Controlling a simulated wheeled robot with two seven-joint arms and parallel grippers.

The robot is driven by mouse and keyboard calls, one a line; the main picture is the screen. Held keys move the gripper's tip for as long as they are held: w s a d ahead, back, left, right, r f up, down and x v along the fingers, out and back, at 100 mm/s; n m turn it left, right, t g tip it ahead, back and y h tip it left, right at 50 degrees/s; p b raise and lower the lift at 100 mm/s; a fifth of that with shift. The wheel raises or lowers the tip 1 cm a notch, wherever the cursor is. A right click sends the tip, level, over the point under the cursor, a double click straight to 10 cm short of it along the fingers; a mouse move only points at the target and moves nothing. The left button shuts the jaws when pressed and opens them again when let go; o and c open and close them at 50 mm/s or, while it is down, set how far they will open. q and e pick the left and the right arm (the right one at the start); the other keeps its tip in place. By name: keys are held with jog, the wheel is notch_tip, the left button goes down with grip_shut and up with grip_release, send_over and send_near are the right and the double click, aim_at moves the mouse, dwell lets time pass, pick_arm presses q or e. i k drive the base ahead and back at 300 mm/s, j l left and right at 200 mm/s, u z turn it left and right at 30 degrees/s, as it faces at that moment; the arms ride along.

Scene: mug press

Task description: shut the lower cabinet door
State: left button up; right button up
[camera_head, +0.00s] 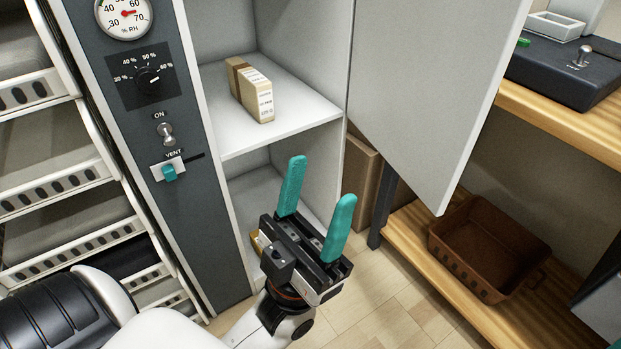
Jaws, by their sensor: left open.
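A pale grey cabinet door (430,80) stands wide open at the right side of the cabinet, swung out to the right. Its upper part runs out of the picture, and its lower free corner hangs above the floor near the wooden bench. The open cabinet (309,110) shows a white shelf and a space below it. I cannot tell from this view whether this is the lower door. My left gripper (322,180) is open and empty, its teal fingers pointing up in front of the space below the shelf, left of and apart from the door.
A cream box (252,91) stands on the shelf. A dark control panel (150,120) with dial and switches borders the cabinet on the left, beside slotted white racks (60,185). A brown crate (485,245) sits on the bench's lower shelf at right. Some floor (385,315) is clear.

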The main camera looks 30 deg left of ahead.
aim_at(426, 76)
jog(key=l+u, duration=0.15)
jog(key=u, duration=0.3)
jog(key=l+u, duration=0.15)
jog(key=u, duration=0.25)
jog(key=l+u, duration=0.1)
jog(key=u, duration=0.35)
jog(key=k+l+u, duration=0.1)
jog(key=u, duration=0.3)
jog(key=i+z, duration=0.1)
jog(key=z, duration=0.65)
